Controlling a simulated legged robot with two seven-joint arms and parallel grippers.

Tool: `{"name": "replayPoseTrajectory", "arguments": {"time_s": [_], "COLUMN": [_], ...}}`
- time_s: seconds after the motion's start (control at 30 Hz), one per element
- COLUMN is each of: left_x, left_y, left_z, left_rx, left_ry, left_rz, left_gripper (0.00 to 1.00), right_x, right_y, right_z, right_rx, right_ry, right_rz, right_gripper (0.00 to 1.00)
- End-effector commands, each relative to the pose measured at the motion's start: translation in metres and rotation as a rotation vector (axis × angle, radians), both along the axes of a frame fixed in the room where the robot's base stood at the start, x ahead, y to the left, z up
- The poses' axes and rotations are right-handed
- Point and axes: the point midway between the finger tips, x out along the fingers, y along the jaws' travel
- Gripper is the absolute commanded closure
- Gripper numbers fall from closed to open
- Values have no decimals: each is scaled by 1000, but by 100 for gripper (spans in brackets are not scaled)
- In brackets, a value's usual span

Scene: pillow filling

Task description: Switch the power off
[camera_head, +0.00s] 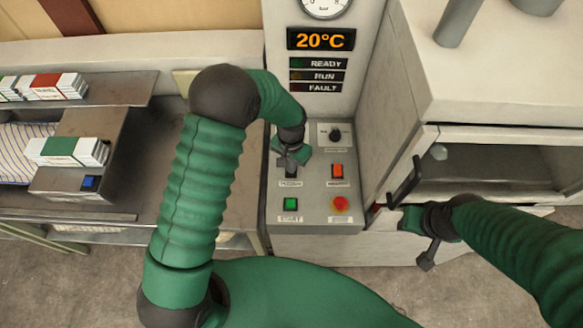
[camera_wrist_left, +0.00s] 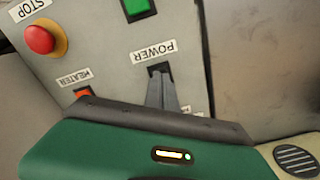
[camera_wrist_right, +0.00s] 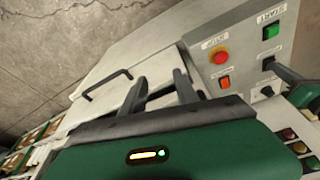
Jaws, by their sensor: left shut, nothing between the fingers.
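The control panel (camera_head: 315,212) stands in the middle of the head view. Its POWER switch (camera_wrist_left: 159,68) is a small dark rocker above the POWER label in the head view. My left gripper (camera_head: 288,161) is shut and empty, its tips right at this switch. They cover part of it in the left wrist view (camera_wrist_left: 160,78), so contact and the switch's position cannot be told. My right gripper (camera_wrist_right: 160,78) has its fingers apart and empty, in front of the white machine right of the panel.
Beside POWER are the orange HEATER switch (camera_head: 337,170), a dark knob (camera_head: 335,135), the green START button (camera_head: 290,204) and the red STOP button (camera_head: 340,203). The display (camera_head: 320,39) reads 20°C. A black handle (camera_wrist_right: 103,85) is near my right gripper.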

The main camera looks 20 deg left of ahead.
Motion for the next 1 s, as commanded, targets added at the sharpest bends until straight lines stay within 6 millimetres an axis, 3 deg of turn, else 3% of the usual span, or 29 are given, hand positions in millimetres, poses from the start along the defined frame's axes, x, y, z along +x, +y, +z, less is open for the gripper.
{"name": "replayPoseTrajectory", "arguments": {"time_s": [0.6,1.0], "left_x": [0,0], "left_y": [0,0], "left_z": [-8,28], "left_rx": [0,0], "left_ry": [0,0], "left_rz": [0,0], "left_gripper": [100,100], "right_x": [0,0], "right_y": [0,0], "right_z": [-5,25], "right_rx": [0,0], "right_ry": [0,0], "right_rz": [0,0], "right_gripper": [64,64]}}
